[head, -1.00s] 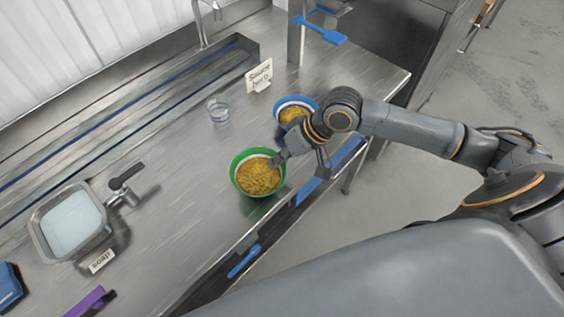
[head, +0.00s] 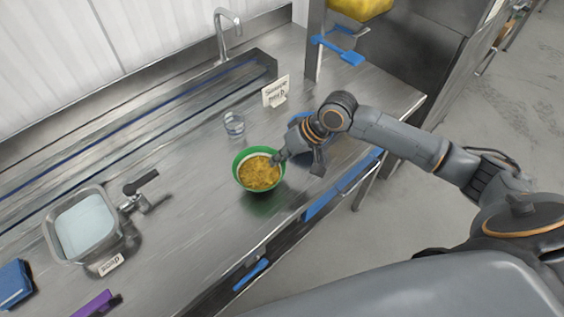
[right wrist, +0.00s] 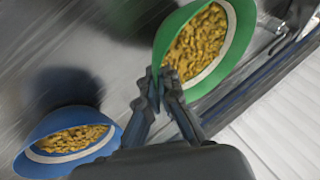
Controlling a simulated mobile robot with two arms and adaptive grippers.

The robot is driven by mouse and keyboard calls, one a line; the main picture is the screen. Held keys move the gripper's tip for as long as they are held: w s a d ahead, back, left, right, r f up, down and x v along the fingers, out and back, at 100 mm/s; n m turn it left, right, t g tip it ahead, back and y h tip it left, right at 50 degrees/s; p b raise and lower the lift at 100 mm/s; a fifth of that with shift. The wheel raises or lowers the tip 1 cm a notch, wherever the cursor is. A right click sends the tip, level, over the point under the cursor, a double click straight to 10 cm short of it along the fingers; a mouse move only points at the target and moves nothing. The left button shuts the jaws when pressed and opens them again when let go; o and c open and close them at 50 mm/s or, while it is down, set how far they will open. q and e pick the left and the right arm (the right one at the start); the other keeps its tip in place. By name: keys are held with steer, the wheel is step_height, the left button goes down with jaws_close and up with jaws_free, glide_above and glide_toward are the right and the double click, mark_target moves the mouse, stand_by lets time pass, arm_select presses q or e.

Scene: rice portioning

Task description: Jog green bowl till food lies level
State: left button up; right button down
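The green bowl (head: 237,176) holds yellow-brown food (head: 260,172) and has a pale band inside its rim. My right gripper (head: 277,160) is at the bowl's right rim in the head view. In the right wrist view, its two fingertips (right wrist: 163,82) close on the edge of the green bowl (right wrist: 238,60), one on each side of the wall. The food there looks fairly even, with small lumps. A dark shadow lies beneath the bowl; I cannot tell whether the bowl touches the counter. My left gripper is not in view.
A blue bowl (right wrist: 28,160) with similar food stands close by, mostly behind my right arm in the head view. A clear cup (head: 234,125), a sign (head: 276,92) and a sink-like tray (head: 50,240) are on the steel counter (head: 175,190).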

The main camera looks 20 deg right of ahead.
steer(key=shift+w, duration=0.35)
steer(key=shift+f, duration=0.1)
steer(key=shift+w+f, duration=0.1)
steer(key=shift+f, duration=0.5)
steer(key=shift+f, duration=0.35)
steer(key=c, duration=1.4)
jaws_free()
steer(key=shift+c, duration=0.2)
